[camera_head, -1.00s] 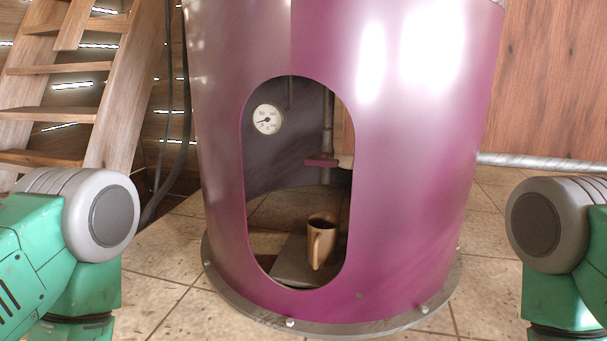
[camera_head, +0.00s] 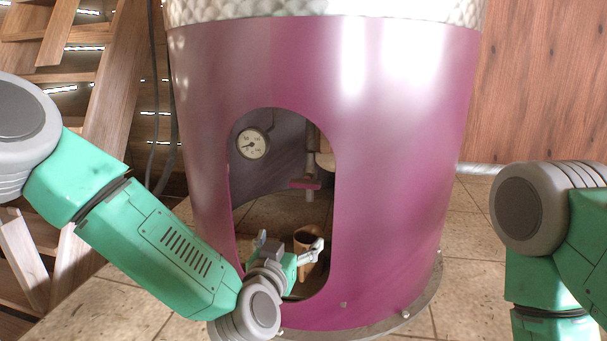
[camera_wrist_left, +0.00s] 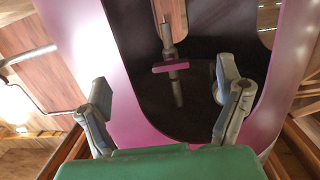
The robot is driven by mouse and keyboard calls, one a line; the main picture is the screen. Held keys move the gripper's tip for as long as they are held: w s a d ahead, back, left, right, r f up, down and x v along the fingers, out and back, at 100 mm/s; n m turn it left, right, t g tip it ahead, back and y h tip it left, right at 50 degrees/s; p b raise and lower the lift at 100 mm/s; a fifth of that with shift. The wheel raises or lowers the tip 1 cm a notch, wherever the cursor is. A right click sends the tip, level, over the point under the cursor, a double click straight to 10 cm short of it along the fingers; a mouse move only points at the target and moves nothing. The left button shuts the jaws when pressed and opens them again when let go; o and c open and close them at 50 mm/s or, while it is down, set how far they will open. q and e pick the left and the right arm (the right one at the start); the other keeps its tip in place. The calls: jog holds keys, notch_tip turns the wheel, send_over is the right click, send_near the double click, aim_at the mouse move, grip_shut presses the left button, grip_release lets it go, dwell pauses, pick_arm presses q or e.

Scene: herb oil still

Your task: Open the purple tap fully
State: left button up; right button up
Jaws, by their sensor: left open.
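The purple tap (camera_head: 305,184) is a small flat bar on a grey vertical pipe, inside the purple drum (camera_head: 400,150) behind its rounded opening. The bar lies roughly crosswise to the pipe. The tap also shows in the left wrist view (camera_wrist_left: 171,66), between my fingers and beyond them. My left gripper (camera_head: 290,243) is open and empty at the lower part of the opening, below the tap and apart from it. Both open fingers show in the left wrist view (camera_wrist_left: 162,85). My right arm is at the right edge; its gripper is out of view.
A brown mug (camera_head: 303,238) stands inside the drum, partly hidden behind my left gripper. A round gauge (camera_head: 252,143) sits on the left inside the opening. The opening's rim is close around my left gripper. Wooden stairs (camera_head: 110,110) stand at the left.

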pick_arm(q)
jog(key=t, duration=0.1)
send_near(305, 187)
jog(key=d+v, duration=0.1)
jog(key=v, duration=0.1)
jog(key=shift+n+y, duration=0.3)
jog(key=w, duration=0.8)
jog(key=shift+a+f, duration=0.1)
jog(key=shift+f, duration=0.05)
jog(key=w+d, duration=0.1)
jog(key=w, duration=0.2)
jog(key=w+d, duration=0.1)
jog(key=shift+w+d, duration=0.35)
jog(key=shift+w+a, duration=0.15)
jog(key=shift+a, duration=0.5)
jog(key=shift+d, duration=0.1)
jog(key=c, duration=1.1)
jog(key=shift+d, duration=0.25)
jog(key=shift+c, duration=0.2)
